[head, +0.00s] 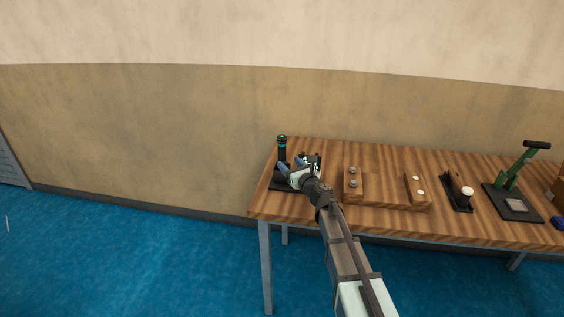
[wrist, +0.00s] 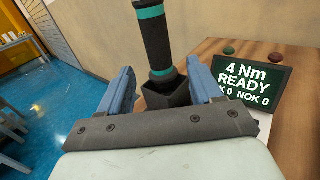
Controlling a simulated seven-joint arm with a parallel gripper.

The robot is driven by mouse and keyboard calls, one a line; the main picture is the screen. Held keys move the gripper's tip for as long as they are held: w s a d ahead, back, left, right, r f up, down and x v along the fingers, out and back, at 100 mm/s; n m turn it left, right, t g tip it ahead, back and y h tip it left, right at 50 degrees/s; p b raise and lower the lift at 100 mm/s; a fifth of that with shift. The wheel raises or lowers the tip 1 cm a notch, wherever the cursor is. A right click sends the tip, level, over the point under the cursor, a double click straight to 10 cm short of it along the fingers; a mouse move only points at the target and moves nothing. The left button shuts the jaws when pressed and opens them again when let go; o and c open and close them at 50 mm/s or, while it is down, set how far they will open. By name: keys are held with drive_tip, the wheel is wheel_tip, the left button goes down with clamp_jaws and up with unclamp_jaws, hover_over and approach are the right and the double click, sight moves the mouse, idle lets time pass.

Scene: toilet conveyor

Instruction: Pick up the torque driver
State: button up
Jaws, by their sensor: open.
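The torque driver (head: 282,151) stands upright at the left end of the wooden table. It is dark with teal bands, and its lower end sits in a square black holder (wrist: 165,94). In the wrist view the driver (wrist: 156,40) rises ahead of my gripper, and its top is cut off by the frame edge. My gripper (wrist: 160,70) is open, with one blue finger left and one right of the driver's lower end and holder. No contact shows. In the head view my gripper (head: 287,169) covers part of the driver's stand.
A display (wrist: 252,83) reads "4 Nm READY" right of the holder, with a green and a red button near it. A wooden fixture (head: 385,203), a small black device (head: 458,192) and a green lever press (head: 513,190) stand farther right on the table (head: 450,225).

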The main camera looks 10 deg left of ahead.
sight(280, 154)
drive_tip(key=shift+x, duration=4.35)
drive_tip(key=shift+r, duration=0.1)
drive_tip(key=shift+c, duration=0.3)
drive_tip(key=c, duration=1.1)
